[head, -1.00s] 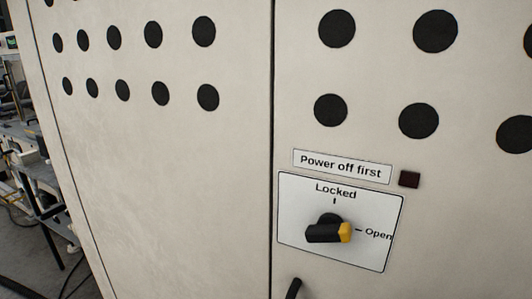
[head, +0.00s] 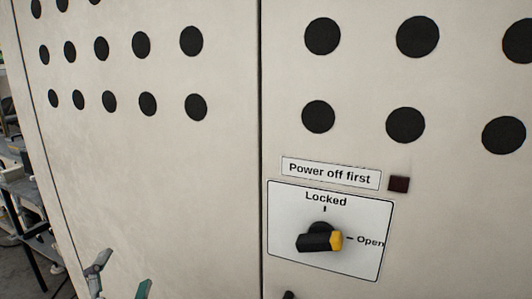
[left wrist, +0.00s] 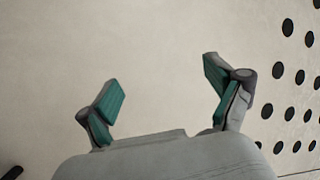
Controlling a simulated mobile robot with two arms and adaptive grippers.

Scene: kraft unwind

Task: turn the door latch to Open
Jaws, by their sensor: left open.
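The door latch (head: 314,243) is a black knob with a yellow tip, on a white label plate (head: 284,249) on the right cabinet door. Its yellow tip points right, at the "Open" mark; "Locked" is printed above the knob. My left gripper (head: 120,279) shows at the bottom left of the head view, well left of the latch and only partly in frame. In the left wrist view the left gripper (left wrist: 160,85) has its green-padded fingers wide apart, with nothing between them, facing the pale panel. The latch is not recognisable there. My right gripper is not seen.
A "Power off first" label (head: 331,173) and a small dark square (head: 399,184) sit above the latch. A black handle (head: 289,295) just shows at the bottom edge. The cabinet doors (head: 150,190) are flat, with black round holes higher up. Equipment (head: 18,190) stands at far left.

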